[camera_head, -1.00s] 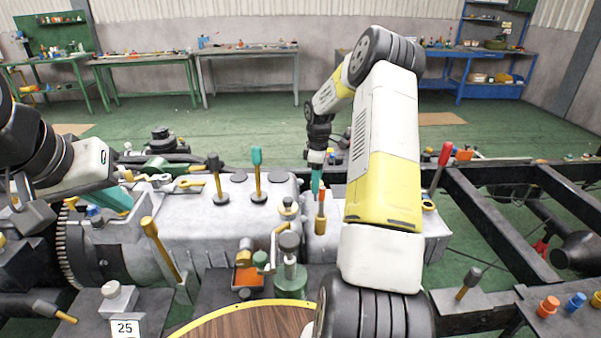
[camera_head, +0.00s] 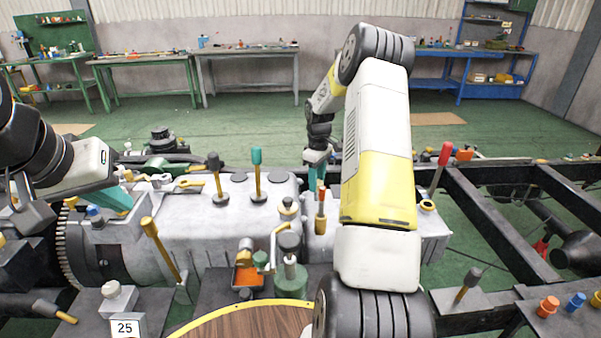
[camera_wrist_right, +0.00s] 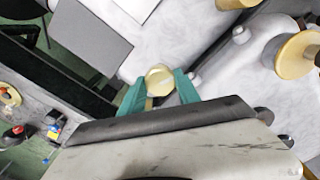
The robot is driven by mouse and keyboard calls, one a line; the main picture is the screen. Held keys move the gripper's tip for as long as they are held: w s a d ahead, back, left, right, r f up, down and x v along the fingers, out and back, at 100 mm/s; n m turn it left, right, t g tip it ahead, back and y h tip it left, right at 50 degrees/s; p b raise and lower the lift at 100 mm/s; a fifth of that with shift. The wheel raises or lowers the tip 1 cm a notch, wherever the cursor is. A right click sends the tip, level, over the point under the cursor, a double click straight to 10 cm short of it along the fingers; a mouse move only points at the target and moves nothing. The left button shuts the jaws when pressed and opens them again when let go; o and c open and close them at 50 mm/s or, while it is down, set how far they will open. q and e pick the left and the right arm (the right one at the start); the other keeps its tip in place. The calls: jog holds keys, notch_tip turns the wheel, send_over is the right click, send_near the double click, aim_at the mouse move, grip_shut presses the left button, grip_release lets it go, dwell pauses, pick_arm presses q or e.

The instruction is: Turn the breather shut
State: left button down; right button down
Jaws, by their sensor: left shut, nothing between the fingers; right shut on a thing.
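A pale brass-yellow round cap (camera_wrist_right: 159,78), which looks like the breather, sits between the two teal fingers of my right gripper (camera_wrist_right: 157,90) in the right wrist view. The fingers are shut on its sides, and it is over the light grey casing. In the head view my right gripper (camera_head: 317,177) points down at the far side of the casing, and the cap is hidden there. How far the cap is turned cannot be told. My left gripper (camera_head: 118,199) is shut and empty at the left, above the casing's left end, partly hidden by its own wrist.
A red-tipped lever (camera_head: 321,210) stands just in front of my right gripper. Teal-topped (camera_head: 257,173) and dark-topped (camera_head: 216,178) levers rise from the grey casing (camera_head: 215,235). A red-handled lever (camera_head: 440,168) stands right of my arm. Black frame rails (camera_head: 490,235) extend right.

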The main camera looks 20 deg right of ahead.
jog(key=m, duration=1.3)
jog(key=shift+m, duration=0.3)
dwell(0.4)
jog(key=c, duration=0.9)
grip_release()
jog(key=shift+r, duration=0.1)
notch_tip(320, 180, up, 8)
jog(key=shift+f, duration=0.15)
